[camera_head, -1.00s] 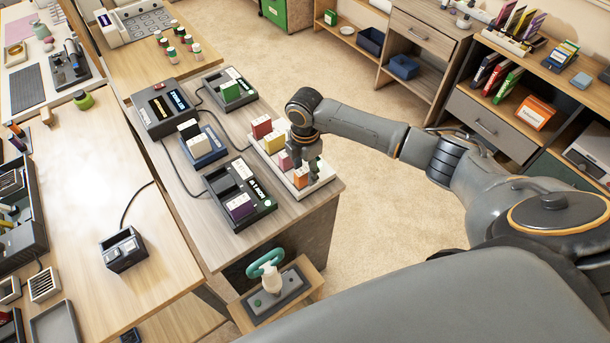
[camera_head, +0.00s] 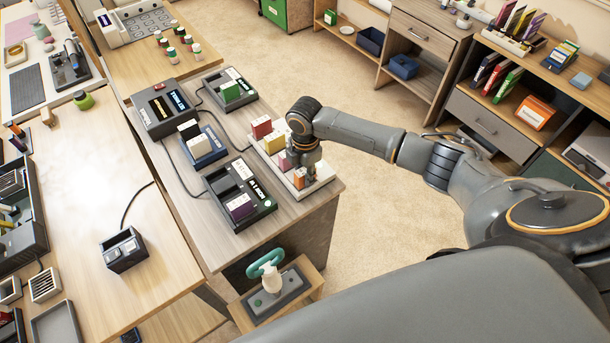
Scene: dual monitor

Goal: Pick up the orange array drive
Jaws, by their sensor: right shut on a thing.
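The orange array drive (camera_head: 299,179) is a small upright block at the front end of a white tray (camera_head: 322,180) on the table's right side. My right gripper (camera_head: 306,171) reaches down over it from above and is shut on it, its fingers partly hiding the drive. I cannot tell whether the drive is clear of the tray. A red drive (camera_head: 261,127), a yellow drive (camera_head: 274,142) and a pink drive (camera_head: 285,161) stand in the same tray, the pink one close beside my gripper. My left gripper is out of view.
A dark dock with a purple drive (camera_head: 241,207) lies just left of the tray. Further docks hold a green drive (camera_head: 230,92) and white and black drives (camera_head: 189,131). Cables run between docks. A small stand with a teal-handled item (camera_head: 266,264) is below the table edge.

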